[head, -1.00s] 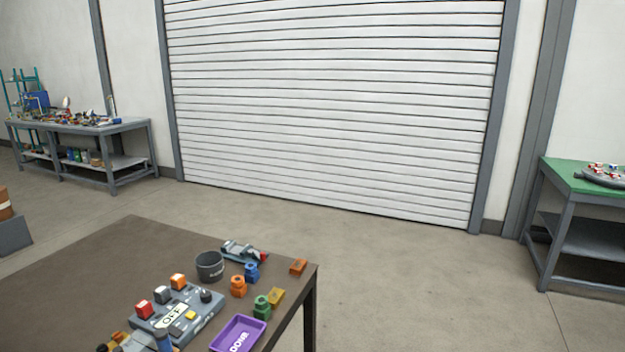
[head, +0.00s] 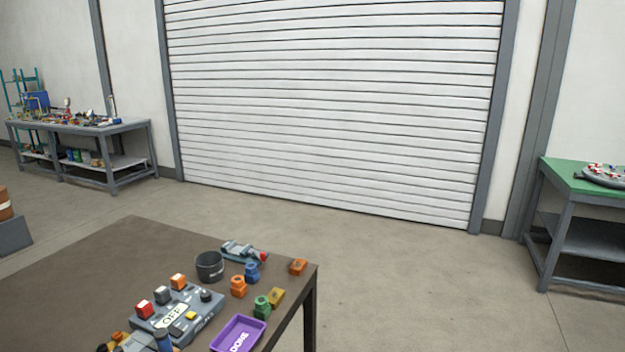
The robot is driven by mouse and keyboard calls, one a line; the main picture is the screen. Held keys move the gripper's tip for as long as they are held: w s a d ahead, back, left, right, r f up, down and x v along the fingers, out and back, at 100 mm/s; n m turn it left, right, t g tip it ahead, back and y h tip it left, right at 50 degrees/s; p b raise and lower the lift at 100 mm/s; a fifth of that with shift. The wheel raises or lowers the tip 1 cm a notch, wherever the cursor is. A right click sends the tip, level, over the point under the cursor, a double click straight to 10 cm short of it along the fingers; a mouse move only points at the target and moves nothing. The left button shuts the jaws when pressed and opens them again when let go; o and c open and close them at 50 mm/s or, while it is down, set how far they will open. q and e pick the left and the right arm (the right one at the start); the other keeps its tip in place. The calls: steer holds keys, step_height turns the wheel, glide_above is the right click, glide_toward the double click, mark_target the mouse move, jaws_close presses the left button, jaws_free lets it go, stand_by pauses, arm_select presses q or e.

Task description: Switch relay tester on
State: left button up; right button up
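In the head view, a grey tester box (head: 200,312) sits on the brown table near its front right corner. It has a white label reading OFF (head: 173,316), a yellow piece, a dark knob (head: 206,296) and red, dark and orange blocks along its back edge. I cannot tell for sure that it is the relay tester. Neither of my grippers shows in the view.
On the brown table (head: 90,270) stand a dark cup (head: 209,266), a purple tray (head: 238,335) marked DONE, a grey device (head: 240,251) and several coloured blocks. The table's left part is bare. A green-topped bench (head: 572,178) stands right, a cluttered grey bench (head: 133,126) left.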

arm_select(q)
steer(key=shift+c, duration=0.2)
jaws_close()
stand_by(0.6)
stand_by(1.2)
